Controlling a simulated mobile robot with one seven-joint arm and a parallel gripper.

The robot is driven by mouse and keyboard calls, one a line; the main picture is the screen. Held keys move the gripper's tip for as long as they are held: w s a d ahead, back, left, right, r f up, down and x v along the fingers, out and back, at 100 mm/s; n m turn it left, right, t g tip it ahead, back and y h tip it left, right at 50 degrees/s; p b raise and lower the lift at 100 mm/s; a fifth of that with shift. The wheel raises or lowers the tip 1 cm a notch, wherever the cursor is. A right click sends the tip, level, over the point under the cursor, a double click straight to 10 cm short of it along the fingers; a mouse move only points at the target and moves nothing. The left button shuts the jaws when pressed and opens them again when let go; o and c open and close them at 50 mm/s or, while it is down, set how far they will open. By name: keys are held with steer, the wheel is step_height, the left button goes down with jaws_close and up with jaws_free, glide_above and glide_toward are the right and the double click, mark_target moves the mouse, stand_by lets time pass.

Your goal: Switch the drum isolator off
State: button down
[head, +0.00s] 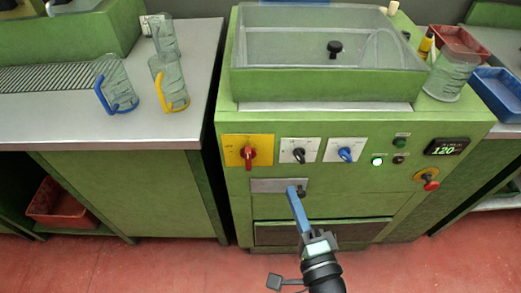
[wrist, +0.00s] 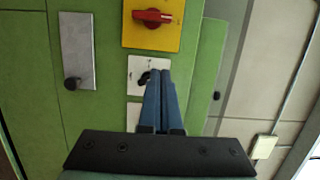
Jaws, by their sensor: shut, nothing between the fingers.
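The likely drum isolator is a red rotary switch (head: 248,155) on a yellow plate (head: 230,158) at the front panel's upper left. Its handle stands upright in the head view. In the wrist view the red handle (wrist: 152,16) lies level across the yellow plate (wrist: 150,38). Its markings are too small to read. My gripper (head: 292,190) has its blue fingers shut and empty. In the head view they overlap the metal plate below the switches. In the wrist view the fingertips (wrist: 164,74) overlap the white plate beside the yellow one, apart from the red handle.
A black knob (head: 299,155) and a blue knob (head: 345,153) sit right of the isolator. A metal plate (head: 264,185) with a dark knob is below. A red stop button (head: 430,185) is far right. Jugs (head: 117,85) stand on the left bench.

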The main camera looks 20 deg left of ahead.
mark_target(248, 158)
steer(key=shift+s+f, duration=0.1)
stand_by(0.3)
steer(key=x, duration=1)
steer(key=shift+a, duration=0.3)
steer(key=shift+s+a+p, duration=0.2)
steer(key=shift+a+p, duration=0.05)
steer(key=shift+a, duration=0.3)
steer(key=shift+s+a+p, duration=0.2)
steer(key=shift+a, duration=0.35)
steer(key=shift+s+a, duration=0.15)
steer(key=shift+a, duration=0.4)
